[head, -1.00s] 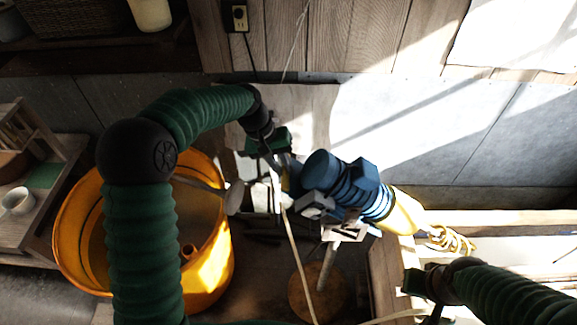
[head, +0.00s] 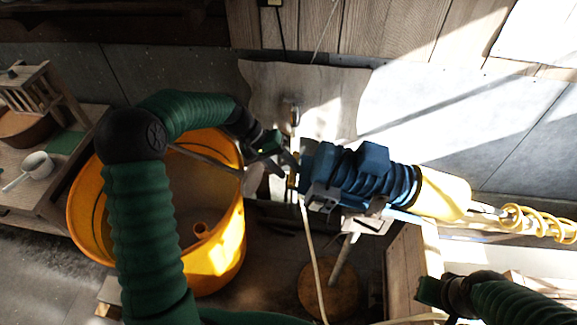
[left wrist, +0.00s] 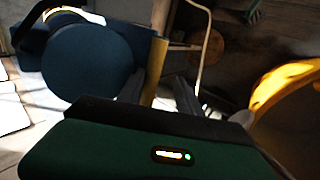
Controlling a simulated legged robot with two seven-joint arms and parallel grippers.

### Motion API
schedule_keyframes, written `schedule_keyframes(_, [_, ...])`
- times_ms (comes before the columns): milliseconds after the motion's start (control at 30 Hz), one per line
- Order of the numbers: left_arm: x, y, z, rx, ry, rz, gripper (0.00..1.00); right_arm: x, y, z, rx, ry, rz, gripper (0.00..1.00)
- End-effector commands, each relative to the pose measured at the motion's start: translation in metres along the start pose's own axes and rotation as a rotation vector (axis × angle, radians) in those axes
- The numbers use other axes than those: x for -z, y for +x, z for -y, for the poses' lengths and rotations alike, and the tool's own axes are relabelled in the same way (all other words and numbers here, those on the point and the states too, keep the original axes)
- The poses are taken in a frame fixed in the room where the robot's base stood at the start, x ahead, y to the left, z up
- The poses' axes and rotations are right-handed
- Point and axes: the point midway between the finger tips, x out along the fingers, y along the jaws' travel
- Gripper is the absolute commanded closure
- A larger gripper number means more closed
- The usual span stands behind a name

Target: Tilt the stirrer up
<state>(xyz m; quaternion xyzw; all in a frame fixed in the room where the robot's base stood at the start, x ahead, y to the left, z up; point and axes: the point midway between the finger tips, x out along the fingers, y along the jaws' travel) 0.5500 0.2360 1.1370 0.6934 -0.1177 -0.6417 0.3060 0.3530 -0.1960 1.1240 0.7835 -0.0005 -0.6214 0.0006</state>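The stirrer is a blue motor (head: 375,178) with a cream body (head: 442,193) and a yellow coiled whisk (head: 540,223) at its right end. It leans on its stand (head: 345,255), nearly level in the head view, whisk end slightly lower. My left gripper (head: 292,172) is at the motor's left end. In the left wrist view a yellow bar (left wrist: 155,68) beside the blue motor (left wrist: 88,62) lies between its fingers, nearer the left one, with a thin gap on the right. My right gripper (head: 432,295) is at lower right, away from the stirrer; its fingers are unclear.
A large orange tub (head: 235,245) stands left of the stirrer, under my left arm. A wooden box edge (head: 400,270) lies below the stirrer. A cord (head: 312,250) hangs near the stand.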

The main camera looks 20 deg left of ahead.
Motion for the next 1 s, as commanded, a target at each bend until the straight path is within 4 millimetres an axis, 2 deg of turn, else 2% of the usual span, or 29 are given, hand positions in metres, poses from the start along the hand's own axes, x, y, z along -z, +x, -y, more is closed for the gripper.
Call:
schedule_keyframes(433, [0.002, -0.003, -0.003, 0.0, 0.003, -0.009, 0.59, 0.0, -0.001, 0.0, 0.0, 0.0, 0.0, 1.0])
schedule_keyframes(567, [0.004, -0.012, -0.002, 0.0, 0.004, -0.013, 0.59, -0.001, 0.003, 0.0, 0.0, 0.0, 0.0, 1.0])
schedule_keyframes(667, [0.003, -0.031, -0.001, 0.001, 0.003, -0.015, 0.59, -0.002, 0.008, 0.0, 0.0, 0.0, 0.0, 1.0])
schedule_keyframes(1000, [0.003, -0.129, -0.001, 0.001, 0.003, -0.013, 0.59, -0.006, 0.024, 0.0, 0.0, 0.0, 0.0, 1.0])
